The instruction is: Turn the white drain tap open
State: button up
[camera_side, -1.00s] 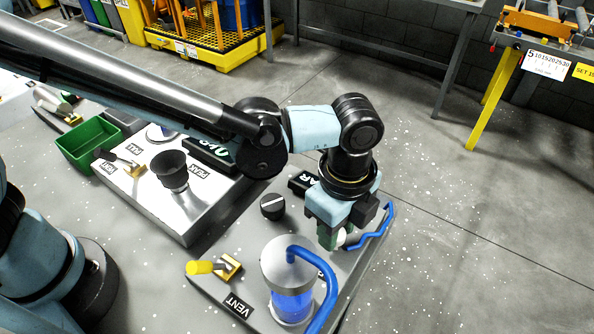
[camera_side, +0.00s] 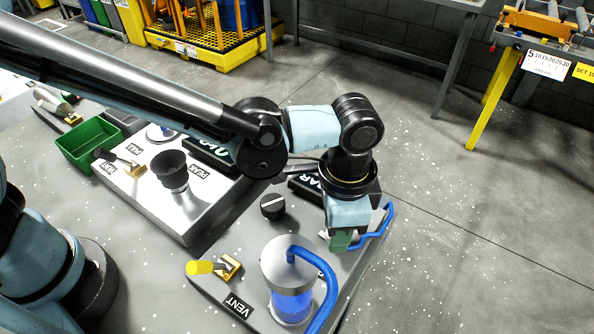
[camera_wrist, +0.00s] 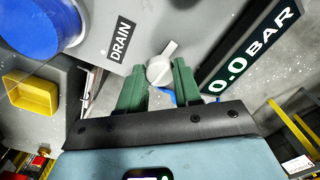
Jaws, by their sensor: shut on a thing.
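The white drain tap (camera_wrist: 160,70) shows in the wrist view between my green fingertips, beside the black DRAIN label (camera_wrist: 121,42). It has a round body, and its narrow handle points up and slightly right in that view. My gripper (camera_wrist: 161,75) is shut on the tap, with one finger on each side. In the side view my gripper (camera_side: 341,241) points down at the right edge of the grey panel, and it hides the tap there.
A clear cylinder with blue liquid (camera_side: 291,305) and a blue hose (camera_side: 329,290) stand in front of my gripper. A black knob (camera_side: 272,206) and a yellow-handled tap (camera_side: 200,267) by the VENT label are to the left. The 0.0 BAR display (camera_wrist: 250,48) is close by.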

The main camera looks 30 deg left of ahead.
jog(key=shift+n, duration=0.6)
jog(key=o, duration=1)
jog(key=shift+o, duration=0.2)
jog(key=shift+r, duration=0.1)
notch_tip(320, 180, up, 12)
